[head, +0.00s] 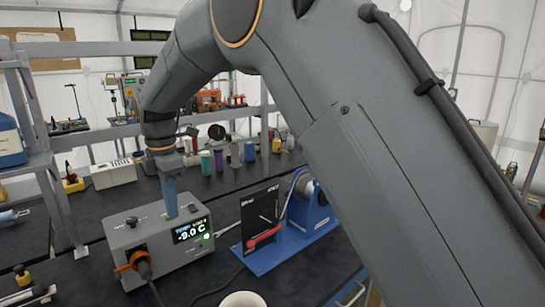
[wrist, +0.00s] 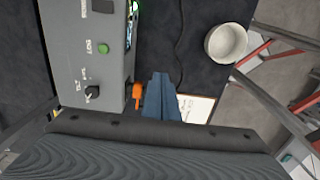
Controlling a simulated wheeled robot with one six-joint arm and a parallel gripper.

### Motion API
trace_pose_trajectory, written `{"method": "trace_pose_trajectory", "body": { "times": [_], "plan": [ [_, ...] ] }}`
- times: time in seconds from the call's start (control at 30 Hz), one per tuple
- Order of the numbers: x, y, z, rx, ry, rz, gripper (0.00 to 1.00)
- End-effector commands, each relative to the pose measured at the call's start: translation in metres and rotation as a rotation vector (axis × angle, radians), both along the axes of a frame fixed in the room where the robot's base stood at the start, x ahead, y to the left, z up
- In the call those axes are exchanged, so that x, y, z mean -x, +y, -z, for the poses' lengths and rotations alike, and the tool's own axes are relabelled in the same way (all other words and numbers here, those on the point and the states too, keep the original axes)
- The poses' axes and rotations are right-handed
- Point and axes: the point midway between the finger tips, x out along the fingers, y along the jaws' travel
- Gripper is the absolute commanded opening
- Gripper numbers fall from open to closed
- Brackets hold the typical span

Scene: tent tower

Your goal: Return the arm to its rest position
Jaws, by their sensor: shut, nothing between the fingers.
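My grey arm reaches from the right side of the head view up over the top and down to the left. My gripper (head: 171,200) points down with its blue fingers together and nothing between them. In the head view the fingers overlap the grey box with the temperature display (head: 158,243); I cannot tell whether they touch it. In the wrist view my gripper (wrist: 160,90) shows shut beside the grey box (wrist: 88,65), with dark bench top around the tips.
The box's display reads -9.0 C, and an orange plug with a cable (head: 138,262) is at its front. A blue stand with a spool (head: 309,200) is to its right. A white cup (wrist: 227,43) is near the bench edge. Several bottles line the back.

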Motion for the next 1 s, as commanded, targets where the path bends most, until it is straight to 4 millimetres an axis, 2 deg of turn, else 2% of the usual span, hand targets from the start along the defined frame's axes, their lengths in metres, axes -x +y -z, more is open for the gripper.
{"method": "trace_pose_trajectory", "body": {
  "times": [0.37,0.57,0.67,0.77,0.8,0.87,0.9,1.0],
  "plan": [
    [-0.020,-0.068,0.018,-0.009,-0.009,0.266,0.00],
    [-0.024,-0.123,0.035,-0.019,-0.017,0.500,0.00],
    [-0.022,-0.159,0.046,-0.026,-0.023,0.654,0.00],
    [-0.016,-0.207,0.063,-0.036,-0.029,0.859,0.00],
    [-0.010,-0.229,0.070,-0.041,-0.032,0.960,0.00],
    [0.001,-0.267,0.084,-0.051,-0.037,1.131,0.00],
    [0.011,-0.291,0.093,-0.058,-0.041,1.249,0.00],
    [0.042,-0.347,0.117,-0.080,-0.050,1.544,0.00]
  ]
}}
